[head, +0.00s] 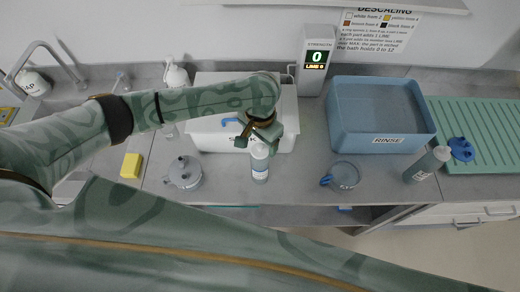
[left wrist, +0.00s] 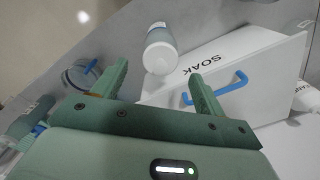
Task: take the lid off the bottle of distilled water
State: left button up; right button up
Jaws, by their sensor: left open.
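A small white bottle with a pale lid (head: 260,150) and a bluish label (head: 260,172) stands upright at the front of the counter, before the white soak bath. I cannot read its label. It also shows in the left wrist view (left wrist: 160,40), with its round lid end (left wrist: 159,58) towards the camera. My left gripper (head: 258,145) is open just above and behind the bottle top. In the left wrist view its two fingers (left wrist: 157,72) are apart with nothing between them, and the lid appears just beyond them. My right gripper is not in view.
The white soak bath (head: 210,136) with a blue handle stands behind the bottle. A clear jug (head: 343,175), grey bottle (head: 428,164) and blue rinse tub (head: 380,118) are to the right.

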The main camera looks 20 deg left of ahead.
aim_at(260, 145)
pick_arm(q)
jog(key=shift+f, duration=1.6)
jog(key=c, duration=1.1)
jog(key=shift+o, duration=0.2)
jog(key=shift+r, duration=0.1)
